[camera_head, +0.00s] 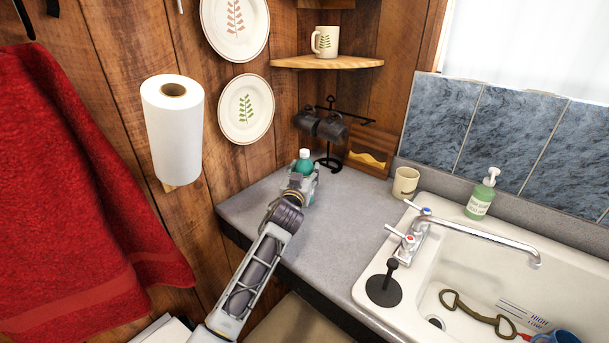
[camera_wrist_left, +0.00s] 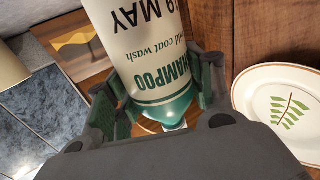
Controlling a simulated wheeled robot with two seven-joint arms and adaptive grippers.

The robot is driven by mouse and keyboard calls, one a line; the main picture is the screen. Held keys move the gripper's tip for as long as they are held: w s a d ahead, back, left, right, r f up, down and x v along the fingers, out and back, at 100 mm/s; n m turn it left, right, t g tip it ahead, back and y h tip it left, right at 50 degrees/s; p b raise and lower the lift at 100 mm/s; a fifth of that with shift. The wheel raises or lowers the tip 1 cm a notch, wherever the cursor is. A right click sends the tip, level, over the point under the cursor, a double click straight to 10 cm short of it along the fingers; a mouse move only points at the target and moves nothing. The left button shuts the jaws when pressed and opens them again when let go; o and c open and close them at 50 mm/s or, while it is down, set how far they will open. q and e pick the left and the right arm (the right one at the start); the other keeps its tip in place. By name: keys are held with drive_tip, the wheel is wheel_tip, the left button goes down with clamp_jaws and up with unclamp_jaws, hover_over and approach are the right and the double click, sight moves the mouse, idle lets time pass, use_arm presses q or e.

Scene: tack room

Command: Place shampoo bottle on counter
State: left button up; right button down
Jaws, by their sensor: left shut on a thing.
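The shampoo bottle (camera_head: 304,163) has a green shoulder and a white cap in the head view. In the left wrist view the white and green bottle (camera_wrist_left: 142,62) fills the middle, with its lettering upside down in that picture. My left gripper (camera_head: 302,190) is shut on the bottle, with a finger on each side of it. The gripper and bottle are over the left back part of the grey counter (camera_head: 340,222). The gripper hides the bottle's lower part, so I cannot tell whether its base touches the counter. My right gripper is in neither view.
A black mug stand (camera_head: 329,150) with dark mugs is behind the bottle. A beige cup (camera_head: 405,183), green soap dispenser (camera_head: 481,196) and white sink (camera_head: 455,265) with faucet are to the right. A paper towel roll (camera_head: 175,130) is on the left wall. The counter's middle is clear.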

use_arm(q)
drive_tip(key=shift+f, duration=0.35)
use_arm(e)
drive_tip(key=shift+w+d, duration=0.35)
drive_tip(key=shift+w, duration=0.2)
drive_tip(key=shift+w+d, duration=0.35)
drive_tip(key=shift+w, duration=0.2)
